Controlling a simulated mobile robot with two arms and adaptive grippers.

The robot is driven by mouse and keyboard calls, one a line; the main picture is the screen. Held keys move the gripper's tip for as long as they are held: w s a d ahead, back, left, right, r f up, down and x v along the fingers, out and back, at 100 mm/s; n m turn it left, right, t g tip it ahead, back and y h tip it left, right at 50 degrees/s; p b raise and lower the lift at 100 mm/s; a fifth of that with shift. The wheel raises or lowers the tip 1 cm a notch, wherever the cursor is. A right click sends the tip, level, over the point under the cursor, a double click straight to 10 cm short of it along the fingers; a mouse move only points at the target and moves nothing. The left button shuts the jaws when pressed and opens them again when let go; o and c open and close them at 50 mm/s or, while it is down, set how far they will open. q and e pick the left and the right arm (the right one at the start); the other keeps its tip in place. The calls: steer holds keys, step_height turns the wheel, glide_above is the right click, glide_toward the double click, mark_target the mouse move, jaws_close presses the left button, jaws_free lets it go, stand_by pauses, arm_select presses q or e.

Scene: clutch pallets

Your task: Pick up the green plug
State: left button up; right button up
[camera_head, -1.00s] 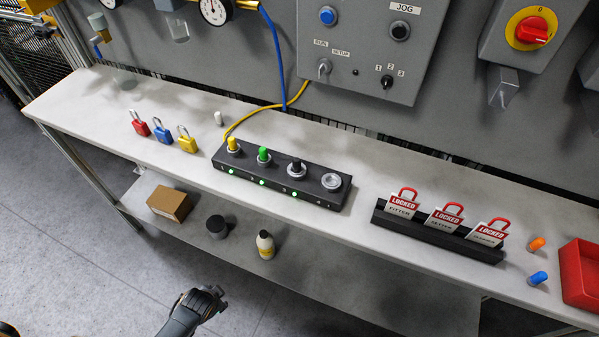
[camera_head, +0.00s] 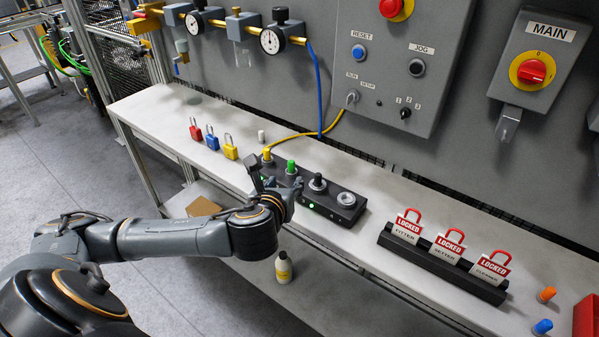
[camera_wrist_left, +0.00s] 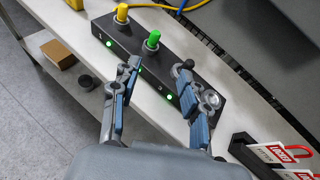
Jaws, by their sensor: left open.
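The green plug (camera_head: 291,167) stands upright in the black socket block (camera_head: 335,208) on the bench, between the yellow plug (camera_head: 267,154) and the black plug (camera_head: 318,182). In the left wrist view the green plug (camera_wrist_left: 153,38) stands beyond the fingertips, in the second socket. My left gripper (camera_head: 276,182) is in front of the block, close to the green plug. In the wrist view my left gripper (camera_wrist_left: 160,75) is open, its blue-padded fingers apart with nothing held between them. My right gripper is not in view.
Red, blue and yellow padlocks (camera_head: 213,138) and a small white peg (camera_head: 261,136) stand left of the block. A yellow cable (camera_head: 300,134) runs behind it. A black rack with LOCKED tags (camera_head: 440,262) is to the right. A control panel (camera_head: 400,60) rises behind.

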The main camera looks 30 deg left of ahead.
arm_select(q)
steer(key=r+m, duration=0.1)
glide_toward(291, 164)
steer(key=w+f, duration=0.1)
steer(key=w, duration=0.3)
steer(key=w+a+f+p, duration=0.1)
steer(key=w+a+f, duration=0.1)
steer(key=w+a, duration=0.1)
steer(key=shift+w+a+f+p, duration=0.15)
steer(key=shift+w+f+p, duration=0.05)
steer(key=shift+f+p, duration=0.2)
steer(key=shift+w+f, duration=0.15)
steer(key=shift+w, duration=0.2)
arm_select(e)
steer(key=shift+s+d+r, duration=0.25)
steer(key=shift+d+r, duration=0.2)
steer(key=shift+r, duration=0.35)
arm_select(q)
jaws_close()
